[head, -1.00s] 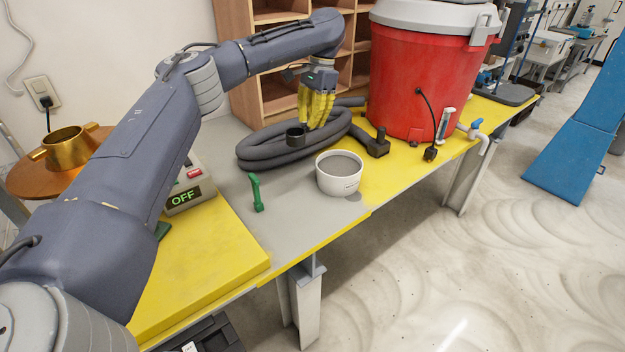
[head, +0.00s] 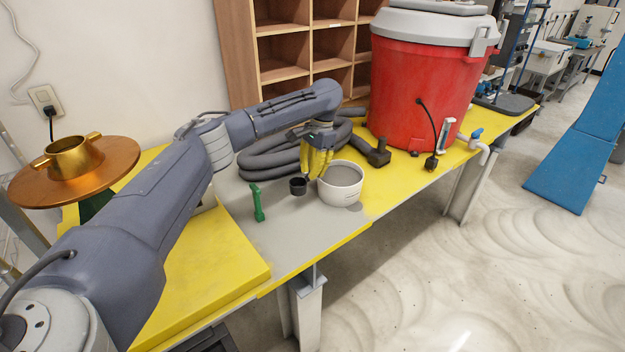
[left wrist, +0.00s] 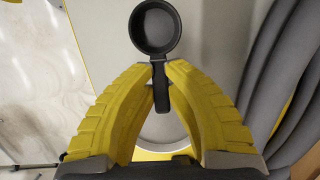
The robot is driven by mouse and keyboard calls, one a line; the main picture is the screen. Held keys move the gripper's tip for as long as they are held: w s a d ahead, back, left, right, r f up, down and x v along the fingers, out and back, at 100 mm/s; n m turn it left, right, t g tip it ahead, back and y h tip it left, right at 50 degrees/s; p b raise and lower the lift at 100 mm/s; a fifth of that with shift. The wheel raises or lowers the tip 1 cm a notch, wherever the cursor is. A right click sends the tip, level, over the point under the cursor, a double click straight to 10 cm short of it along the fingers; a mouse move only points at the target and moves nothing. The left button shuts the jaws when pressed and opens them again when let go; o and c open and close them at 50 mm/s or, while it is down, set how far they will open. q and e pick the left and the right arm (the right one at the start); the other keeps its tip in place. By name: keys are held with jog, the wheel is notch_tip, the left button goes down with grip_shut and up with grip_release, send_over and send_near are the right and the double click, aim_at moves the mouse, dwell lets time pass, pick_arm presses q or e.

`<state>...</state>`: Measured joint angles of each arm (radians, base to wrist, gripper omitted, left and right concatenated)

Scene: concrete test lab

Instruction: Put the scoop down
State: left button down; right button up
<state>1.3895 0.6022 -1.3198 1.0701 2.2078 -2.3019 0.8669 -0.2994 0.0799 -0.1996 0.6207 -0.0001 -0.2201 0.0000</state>
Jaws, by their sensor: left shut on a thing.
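The scoop (head: 298,187) is a small black cup with a short handle. My left gripper (head: 312,178) has yellow fingers and is shut on the scoop's handle. In the left wrist view the scoop's round cup (left wrist: 155,28) points away from the gripper (left wrist: 160,75), its open top facing the camera. In the head view the scoop is low over the grey tabletop (head: 290,222), just left of the white tub (head: 341,184). I cannot tell whether it touches the table. My right gripper is not in view.
A coiled grey hose (head: 262,160) lies behind, and a large red cooler (head: 415,85) stands at the back right. The grey surface in front of the scoop is clear.

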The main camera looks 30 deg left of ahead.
pick_arm(q)
jog(key=shift+f, duration=1.45)
jog(key=shift+f, duration=0.65)
jog(key=c, duration=1.4)
grip_release()
jog(key=shift+c, duration=0.2)
jog(key=shift+r, duration=0.1)
jog(key=r, duration=0.4)
jog(key=w+r, duration=0.1)
jog(key=r, duration=0.3)
jog(key=w+d+r, duration=0.1)
jog(key=r, duration=0.4)
jog(key=shift+w+d, duration=0.1)
